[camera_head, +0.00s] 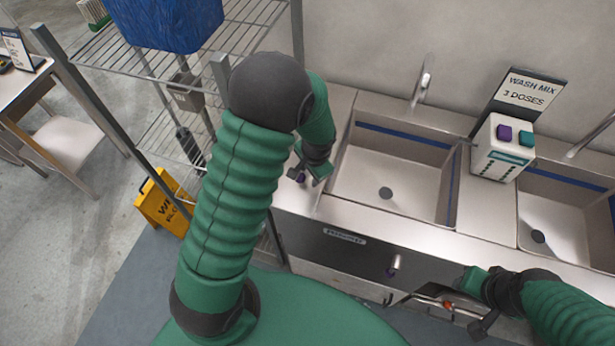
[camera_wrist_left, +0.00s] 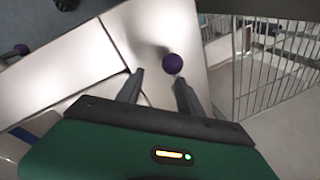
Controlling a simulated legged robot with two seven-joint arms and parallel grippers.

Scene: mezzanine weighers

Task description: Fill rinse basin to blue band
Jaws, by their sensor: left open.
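Two steel basins sit in the counter: a left basin (camera_head: 350,192) and a right basin (camera_head: 565,256). Each has a blue band on its upper inner walls. Their dark drains are visible and I see no water. I cannot read which is the rinse basin; a small plate (camera_head: 345,236) on the front is illegible. A tap (camera_head: 421,84) stands behind the left basin. A purple knob (camera_wrist_left: 173,63) is just beyond the fingertips of my open left gripper (camera_wrist_left: 159,80), left of the left basin in the head view. My right gripper (camera_head: 482,318) is low at the counter front, its jaws unclear.
A white dispenser (camera_head: 498,152) with purple and teal buttons stands between the basins, by a sign (camera_head: 530,88) reading "WASH MIX 3 DOSES". A wire rack (camera_head: 150,45) and yellow floor sign (camera_head: 161,207) stand left.

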